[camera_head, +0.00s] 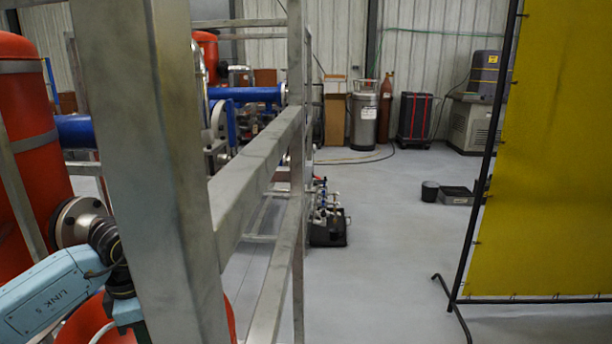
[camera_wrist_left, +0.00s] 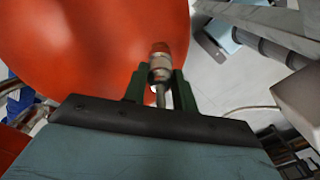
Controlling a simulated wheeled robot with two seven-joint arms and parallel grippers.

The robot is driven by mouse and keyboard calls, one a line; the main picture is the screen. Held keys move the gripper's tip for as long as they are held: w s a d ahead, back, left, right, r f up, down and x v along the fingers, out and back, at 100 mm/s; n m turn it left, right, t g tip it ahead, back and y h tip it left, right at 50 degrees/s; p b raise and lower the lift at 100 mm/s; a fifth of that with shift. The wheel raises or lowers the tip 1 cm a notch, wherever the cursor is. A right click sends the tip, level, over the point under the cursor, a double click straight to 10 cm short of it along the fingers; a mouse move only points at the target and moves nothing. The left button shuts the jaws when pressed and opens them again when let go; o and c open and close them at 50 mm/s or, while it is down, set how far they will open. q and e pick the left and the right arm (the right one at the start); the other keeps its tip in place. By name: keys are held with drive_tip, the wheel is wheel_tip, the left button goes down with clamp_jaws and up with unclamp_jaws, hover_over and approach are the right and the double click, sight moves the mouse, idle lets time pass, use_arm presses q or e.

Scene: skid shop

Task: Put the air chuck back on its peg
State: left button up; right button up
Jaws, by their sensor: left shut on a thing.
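In the left wrist view, my left gripper (camera_wrist_left: 161,84) has its two green fingers shut on the air chuck (camera_wrist_left: 160,68), a small metal fitting with an orange-red end. A thin metal stem runs from it back between the fingers toward the palm. I cannot make out the peg in either view. My right gripper is in neither view.
The thick steel post (camera_head: 163,150) and a horizontal rail (camera_head: 255,165) stand close in front of me. Red vessels (camera_head: 22,130) are at the left; a large red surface (camera_wrist_left: 80,45) lies beyond the chuck. A yellow screen (camera_head: 560,150) stands right. Floor between is mostly clear.

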use_arm(q)
drive_tip(key=shift+r+p, duration=1.45)
drive_tip(key=shift+r, duration=1.05)
